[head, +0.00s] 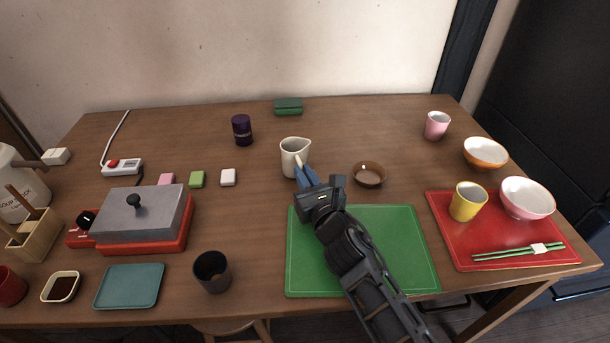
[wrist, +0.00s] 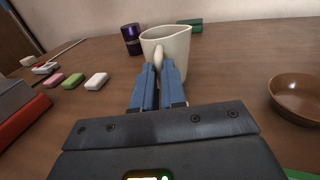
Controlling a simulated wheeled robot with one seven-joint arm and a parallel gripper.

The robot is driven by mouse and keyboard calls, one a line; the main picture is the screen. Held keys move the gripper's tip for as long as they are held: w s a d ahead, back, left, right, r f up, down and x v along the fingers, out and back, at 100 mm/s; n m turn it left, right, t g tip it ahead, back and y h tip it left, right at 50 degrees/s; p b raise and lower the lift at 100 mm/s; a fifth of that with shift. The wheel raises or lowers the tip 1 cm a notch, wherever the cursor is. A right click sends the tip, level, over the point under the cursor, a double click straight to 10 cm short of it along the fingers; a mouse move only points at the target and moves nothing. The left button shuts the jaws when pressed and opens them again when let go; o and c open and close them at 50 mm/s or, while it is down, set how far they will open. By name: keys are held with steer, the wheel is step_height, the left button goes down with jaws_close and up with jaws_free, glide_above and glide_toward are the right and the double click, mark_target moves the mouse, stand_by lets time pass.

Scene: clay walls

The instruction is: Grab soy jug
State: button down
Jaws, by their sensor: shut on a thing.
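The soy jug is a small cream jug (head: 291,160) with a spout at its right, upright on the wooden table near the middle. In the wrist view the jug (wrist: 176,50) stands straight ahead, its handle facing me. My gripper (head: 304,172) reaches it from the front. Its blue fingers (wrist: 159,78) are shut on the jug's handle. The lower part of the handle is hidden between the fingers. The jug appears to rest on the table.
A brown bowl (head: 369,174) sits close to the right of the jug. A dark purple can (head: 242,130) stands behind left, and a green box (head: 288,106) at the back. A green mat (head: 410,250) lies under my arm. The table behind the jug is mostly clear.

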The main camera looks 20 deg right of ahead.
steer(key=s+d+r+p, duration=0.6)
steer(key=d+r+p, duration=0.3)
steer(key=p, duration=0.6)
steer(key=shift+s+d+r, duration=0.2)
steer(key=shift+d+r, duration=0.15)
steer(key=shift+r, duration=0.1)
stand_by(0.8)
